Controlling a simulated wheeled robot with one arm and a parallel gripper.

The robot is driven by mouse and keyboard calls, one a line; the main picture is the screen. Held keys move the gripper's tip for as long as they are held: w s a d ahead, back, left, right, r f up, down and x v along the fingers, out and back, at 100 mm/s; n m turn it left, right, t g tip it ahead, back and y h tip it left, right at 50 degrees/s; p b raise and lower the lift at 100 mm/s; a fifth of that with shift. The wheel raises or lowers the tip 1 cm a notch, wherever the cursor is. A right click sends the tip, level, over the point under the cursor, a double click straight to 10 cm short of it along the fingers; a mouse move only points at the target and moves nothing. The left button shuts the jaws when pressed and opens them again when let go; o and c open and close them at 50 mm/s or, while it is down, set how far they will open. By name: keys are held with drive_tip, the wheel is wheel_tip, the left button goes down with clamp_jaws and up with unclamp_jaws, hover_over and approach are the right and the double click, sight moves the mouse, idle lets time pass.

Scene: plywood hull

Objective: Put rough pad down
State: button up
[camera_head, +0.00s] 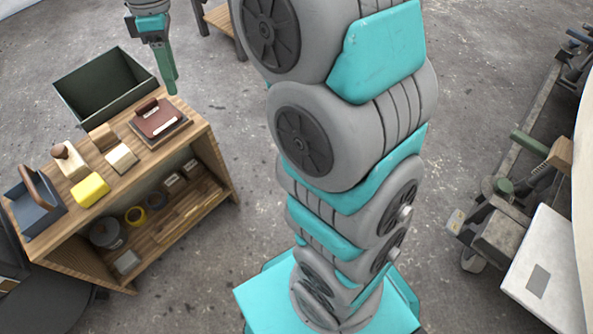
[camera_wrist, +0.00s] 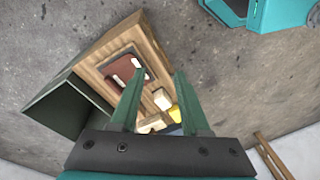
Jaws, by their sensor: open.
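A dark red-brown block with a white label, which looks like the rough pad (camera_head: 156,121), lies on a thin board at the right end of the wooden bench top (camera_head: 82,214). It also shows in the wrist view (camera_wrist: 118,72), left of my fingers. My gripper (camera_head: 171,90) is open and empty, raised above the far side of the bench near the pad and apart from it. In the wrist view its two green fingers (camera_wrist: 160,76) are spread with nothing between their tips. The pad's underside is hidden.
A dark green open bin (camera_head: 105,88) stands behind the bench. A yellow block (camera_head: 90,190), pale wooden blocks (camera_head: 121,158), a knobbed wooden block (camera_head: 70,161) and a grey-blue handled caddy (camera_head: 37,205) fill the bench's left part. Tape rolls (camera_head: 135,215) lie on the lower shelf.

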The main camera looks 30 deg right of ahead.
drive_tip(key=s+d+f+m, duration=0.3)
drive_tip(key=s+m, duration=0.1)
drive_tip(key=s, duration=0.5)
drive_tip(key=s+d+f+m, duration=0.3)
drive_tip(key=s+m, duration=0.2)
drive_tip(key=s, duration=0.5)
drive_tip(key=s+d+f+m+g+h, duration=0.1)
drive_tip(key=s+d+f+m, duration=0.2)
drive_tip(key=s, duration=0.7)
drive_tip(key=shift+d+m, duration=0.4)
drive_tip(key=shift+m, duration=0.8)
